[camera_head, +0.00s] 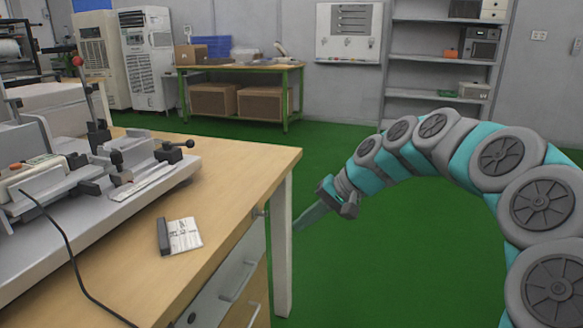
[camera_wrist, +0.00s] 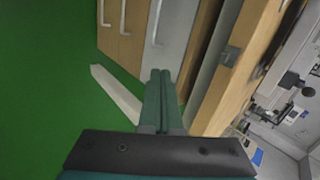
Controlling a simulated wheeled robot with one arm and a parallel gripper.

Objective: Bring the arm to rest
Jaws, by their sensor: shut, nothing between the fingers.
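My arm, teal and grey, arches in from the right edge of the head view and reaches left and down. My gripper (camera_head: 312,214) points at the wooden workbench (camera_head: 262,165), in front of its right end, below the top's height in the picture. Whether it touches the bench leg cannot be told. In the wrist view my gripper (camera_wrist: 160,80) shows two green fingers lying together with nothing between them. The bench drawers with their handles (camera_wrist: 157,22) are beyond the fingertips, and the bench top's edge (camera_wrist: 235,65) runs along their right.
A test machine (camera_head: 85,165) and a small dark block with a white label (camera_head: 180,236) are on the bench. A white bench leg (camera_head: 282,245) stands close to my gripper. Green floor (camera_head: 330,150) is open behind the arm, up to a green-framed table (camera_head: 240,68) and grey shelves (camera_head: 425,57).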

